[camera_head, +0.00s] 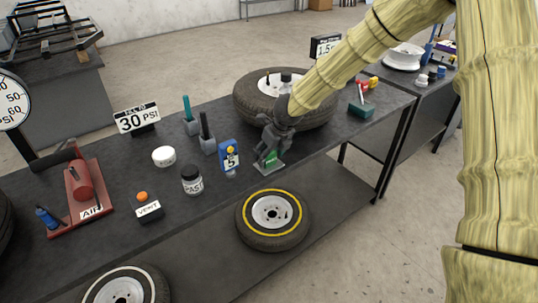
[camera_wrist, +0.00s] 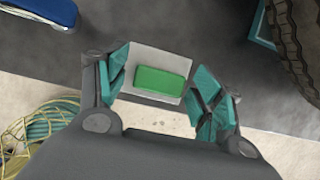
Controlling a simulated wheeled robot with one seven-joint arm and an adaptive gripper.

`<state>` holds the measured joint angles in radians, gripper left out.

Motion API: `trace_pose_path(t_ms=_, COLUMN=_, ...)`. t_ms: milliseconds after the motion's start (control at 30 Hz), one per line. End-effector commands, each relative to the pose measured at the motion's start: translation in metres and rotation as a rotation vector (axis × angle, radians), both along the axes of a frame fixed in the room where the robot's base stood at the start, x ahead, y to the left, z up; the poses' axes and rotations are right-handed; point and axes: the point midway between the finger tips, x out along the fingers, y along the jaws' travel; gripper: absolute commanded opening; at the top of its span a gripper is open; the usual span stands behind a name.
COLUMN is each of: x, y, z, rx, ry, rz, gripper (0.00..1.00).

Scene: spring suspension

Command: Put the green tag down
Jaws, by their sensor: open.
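The green tag (camera_wrist: 163,82) lies on a light grey square plate (camera_wrist: 158,62) at the front edge of the dark bench. In the wrist view it sits flat between my spread fingers, with gaps on both sides. My gripper (camera_wrist: 160,88) is open and close above the plate. In the head view my gripper (camera_head: 268,158) reaches down over the bench edge, and the green tag (camera_head: 271,157) shows partly between its fingers.
A tyre (camera_head: 262,102) lies on the bench just behind my gripper. A blue box marked 5 (camera_head: 229,158) stands close at the left. A yellow-striped wheel (camera_head: 273,212) lies on the lower shelf. A small green block with a red handle (camera_head: 362,107) is at the right.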

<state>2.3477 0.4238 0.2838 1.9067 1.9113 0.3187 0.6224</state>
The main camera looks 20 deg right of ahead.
Motion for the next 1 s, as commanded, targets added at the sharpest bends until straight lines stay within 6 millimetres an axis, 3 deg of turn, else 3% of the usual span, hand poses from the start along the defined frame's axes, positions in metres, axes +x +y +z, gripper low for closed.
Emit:
trace_pose_path(t_ms=400, x=-0.025, y=-0.009, z=0.067, rx=0.003, ry=-0.003, rz=-0.001, gripper=0.67)
trace_pose_path(t_ms=600, x=-0.034, y=-0.013, z=0.09, rx=0.001, ry=-0.002, rz=-0.002, gripper=0.67)
trace_pose_path(t_ms=867, x=-0.039, y=-0.014, z=0.101, rx=0.0, ry=-0.001, rz=0.0, gripper=0.67)
trace_pose_path(t_ms=1000, x=-0.043, y=-0.015, z=0.091, rx=-0.026, ry=0.007, rz=0.024, gripper=0.67)
